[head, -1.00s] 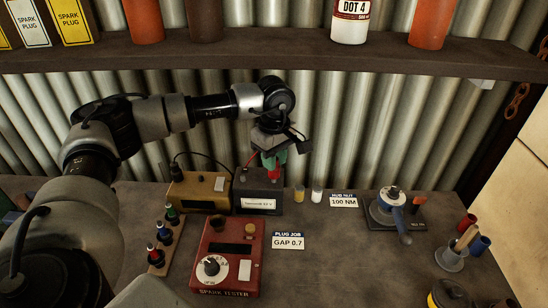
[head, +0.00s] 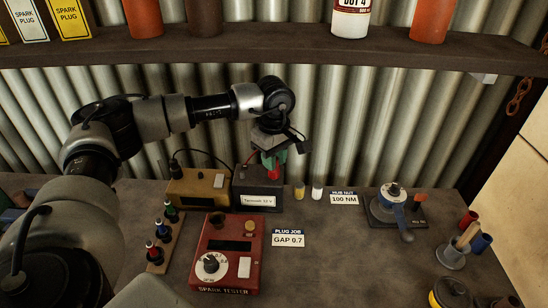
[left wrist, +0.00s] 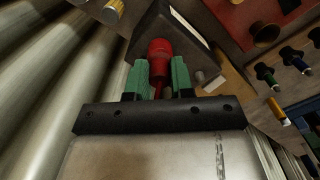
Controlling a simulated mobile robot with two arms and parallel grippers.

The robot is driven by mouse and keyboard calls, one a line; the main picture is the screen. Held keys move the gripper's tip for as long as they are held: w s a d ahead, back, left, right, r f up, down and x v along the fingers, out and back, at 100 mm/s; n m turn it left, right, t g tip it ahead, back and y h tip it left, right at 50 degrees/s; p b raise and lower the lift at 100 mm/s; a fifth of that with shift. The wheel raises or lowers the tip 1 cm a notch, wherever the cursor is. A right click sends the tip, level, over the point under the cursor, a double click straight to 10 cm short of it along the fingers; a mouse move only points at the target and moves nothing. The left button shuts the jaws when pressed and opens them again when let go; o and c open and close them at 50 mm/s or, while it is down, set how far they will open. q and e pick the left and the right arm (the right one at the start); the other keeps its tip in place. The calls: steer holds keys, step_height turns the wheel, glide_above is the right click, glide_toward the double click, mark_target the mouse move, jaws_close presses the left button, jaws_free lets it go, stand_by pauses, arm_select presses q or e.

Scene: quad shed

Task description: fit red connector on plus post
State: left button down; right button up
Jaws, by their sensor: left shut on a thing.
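My left gripper (head: 270,160) is over the top of the dark battery box (head: 258,202), which carries a white label. Its green fingers are shut on the red connector (head: 277,173). In the left wrist view the connector (left wrist: 160,50) sits between the two green fingers of the gripper (left wrist: 161,74), its rounded red end pointing away over the battery's dark top (left wrist: 172,30). A small greyish post (left wrist: 199,78) shows beside the right finger. The plus post is not clearly visible, and I cannot tell whether the connector touches it. My right gripper is not in view.
A tan box with a cable (head: 198,188) stands left of the battery. The red spark tester (head: 228,268) lies in front. A yellow-topped and a white-topped small cylinder stand close to the battery's right. The corrugated wall (head: 350,130) is close behind, with a shelf (head: 300,55) above.

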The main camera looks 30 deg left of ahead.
arm_select(q)
steer(key=shift+f+b, duration=0.3)
steer(key=shift+f, duration=0.1)
stand_by(0.3)
steer(key=c, duration=0.5)
jaws_free()
steer(key=shift+r, duration=0.1)
steer(key=shift+r+p, duration=2.15)
steer(key=shift+r, duration=1.3)
steer(key=shift+f, duration=0.1)
